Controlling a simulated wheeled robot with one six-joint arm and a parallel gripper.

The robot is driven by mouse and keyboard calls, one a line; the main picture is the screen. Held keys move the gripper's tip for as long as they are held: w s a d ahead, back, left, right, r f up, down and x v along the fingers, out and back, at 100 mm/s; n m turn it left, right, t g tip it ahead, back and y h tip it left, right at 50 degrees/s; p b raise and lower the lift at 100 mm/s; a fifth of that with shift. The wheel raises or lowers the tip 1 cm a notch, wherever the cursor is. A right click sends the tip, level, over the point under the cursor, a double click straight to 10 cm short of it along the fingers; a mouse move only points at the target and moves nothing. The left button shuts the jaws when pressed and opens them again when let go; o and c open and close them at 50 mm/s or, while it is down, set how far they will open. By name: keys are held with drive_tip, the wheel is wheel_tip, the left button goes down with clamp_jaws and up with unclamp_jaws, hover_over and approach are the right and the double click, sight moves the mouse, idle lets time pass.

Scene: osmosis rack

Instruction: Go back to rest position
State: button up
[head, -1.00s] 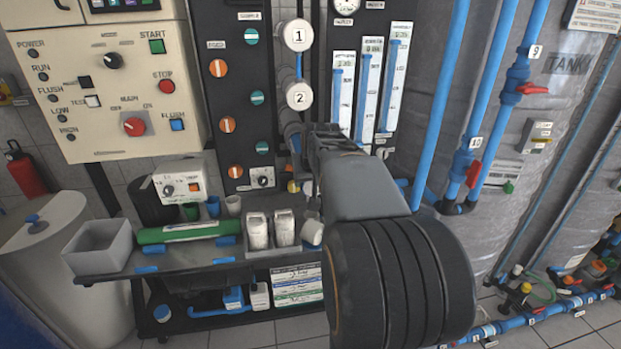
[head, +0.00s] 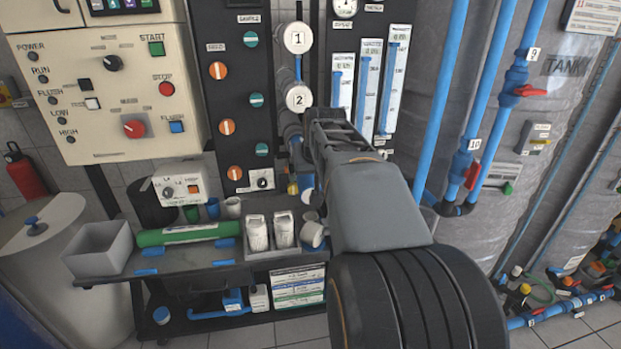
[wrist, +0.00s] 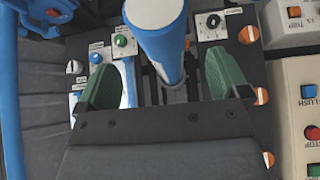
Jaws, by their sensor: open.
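My gripper (head: 298,162) is in front of the dark rack panel (head: 236,95), below the white housing marked 2 (head: 299,97). My arm hides part of the rack behind it. In the wrist view my gripper (wrist: 162,80) shows two green finger pads standing wide apart. A blue pipe with a white end (wrist: 160,35) shows between and beyond them. I see nothing clamped in the fingers, and I cannot tell how far the pipe is from them.
A bench (head: 200,262) at lower left holds a grey bin (head: 98,250), a green cylinder (head: 188,233) and white bottles (head: 257,235). The control box (head: 105,90) is at upper left. Blue pipes (head: 470,130) and a grey tank (head: 570,90) stand at right.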

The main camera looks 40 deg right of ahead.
drive_tip(key=v, duration=0.8)
drive_tip(key=shift+s+r, duration=0.15)
drive_tip(key=shift+r, duration=0.15)
